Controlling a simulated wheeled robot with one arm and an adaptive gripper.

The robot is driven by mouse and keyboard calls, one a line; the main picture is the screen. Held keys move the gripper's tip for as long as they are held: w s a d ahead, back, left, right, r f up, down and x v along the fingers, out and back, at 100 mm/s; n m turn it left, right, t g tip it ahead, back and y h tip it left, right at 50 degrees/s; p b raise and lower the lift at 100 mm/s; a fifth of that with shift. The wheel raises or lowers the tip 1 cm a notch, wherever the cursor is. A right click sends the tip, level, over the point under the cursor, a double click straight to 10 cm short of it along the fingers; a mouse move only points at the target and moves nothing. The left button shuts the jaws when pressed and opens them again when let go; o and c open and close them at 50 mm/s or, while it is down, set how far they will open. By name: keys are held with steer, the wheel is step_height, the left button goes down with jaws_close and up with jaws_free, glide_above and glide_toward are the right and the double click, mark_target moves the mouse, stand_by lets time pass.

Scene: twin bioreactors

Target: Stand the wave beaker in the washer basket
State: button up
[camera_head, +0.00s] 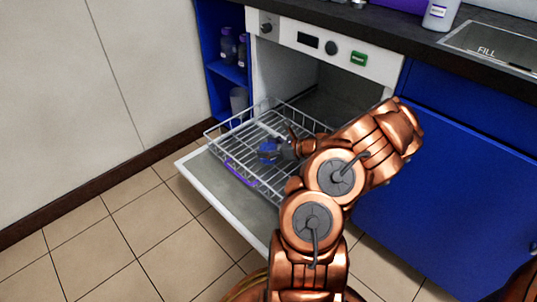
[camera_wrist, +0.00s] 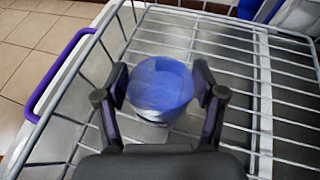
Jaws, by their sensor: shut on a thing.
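The wave beaker (camera_wrist: 160,88) has a blue top face and a clear-looking lower side in the wrist view. My gripper (camera_wrist: 162,92) is shut on it, with one dark finger on each side. In the head view the blue beaker (camera_head: 268,151) shows small inside the washer basket, partly hidden by my gripper (camera_head: 278,150). The white wire washer basket (camera_wrist: 100,62) has a purple handle and is pulled out over the open washer door. The beaker looks upright, low among the wires. I cannot tell if its base touches the basket floor.
The open washer door (camera_head: 200,182) lies under the basket. The white washer front (camera_head: 300,35) stands behind. A blue shelf (camera_head: 225,70) with bottles is at its left. A blue cabinet (camera_head: 430,180) stands at the right. The basket around the beaker looks empty.

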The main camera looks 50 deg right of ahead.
steer(key=shift+f, duration=1)
steer(key=shift+f, duration=0.1)
steer(key=o, duration=1.2)
steer(key=shift+f, duration=0.1)
